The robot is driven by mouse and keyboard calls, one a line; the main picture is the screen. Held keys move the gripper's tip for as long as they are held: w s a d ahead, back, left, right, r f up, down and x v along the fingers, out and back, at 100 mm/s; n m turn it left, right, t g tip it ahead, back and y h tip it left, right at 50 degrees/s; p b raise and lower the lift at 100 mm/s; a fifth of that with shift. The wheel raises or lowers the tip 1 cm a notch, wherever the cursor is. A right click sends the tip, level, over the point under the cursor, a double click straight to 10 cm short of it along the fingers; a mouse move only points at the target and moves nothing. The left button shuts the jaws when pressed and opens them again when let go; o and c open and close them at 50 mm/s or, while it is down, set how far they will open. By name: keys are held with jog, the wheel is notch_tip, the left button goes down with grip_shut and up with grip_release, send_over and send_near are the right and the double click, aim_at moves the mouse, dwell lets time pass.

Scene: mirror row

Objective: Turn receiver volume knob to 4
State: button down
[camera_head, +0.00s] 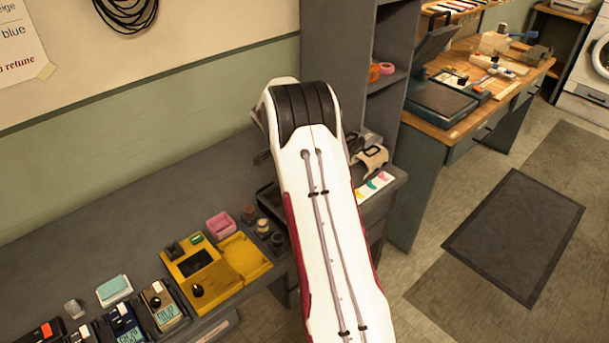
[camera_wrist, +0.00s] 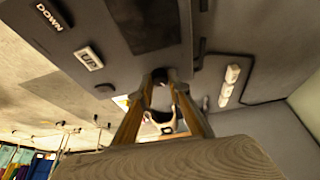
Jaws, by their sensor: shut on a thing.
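In the wrist view, the two long fingers of my gripper (camera_wrist: 160,82) reach up to a dark grey panel and close in on a small dark knob-like piece (camera_wrist: 159,74) on it. The fingertips sit at its sides; I cannot read any scale or pointer on it. I cannot tell for sure that the panel (camera_wrist: 110,55) is the receiver's face. It bears the word DOWN and a small white-framed switch (camera_wrist: 89,58). In the head view my white arm covers the gripper and whatever it holds.
A white power strip (camera_wrist: 229,85) shows in the wrist view.

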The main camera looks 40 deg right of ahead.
jog(key=shift+m+g, duration=0.3)
jog(key=shift+m, duration=0.3)
jog(key=c, duration=1.9)
grip_release()
jog(key=shift+n, duration=0.3)
jog(key=shift+s+n+t, duration=0.15)
jog(key=shift+n+t, duration=0.55)
jog(key=shift+n, duration=0.6)
jog(key=shift+s+n+t+y, duration=0.1)
jog(key=shift+n+t+y, duration=0.35)
jog(key=shift+n, duration=1.25)
jog(key=shift+d+n+t, duration=0.1)
jog(key=shift+n+t, duration=0.15)
jog(key=shift+n, duration=0.15)
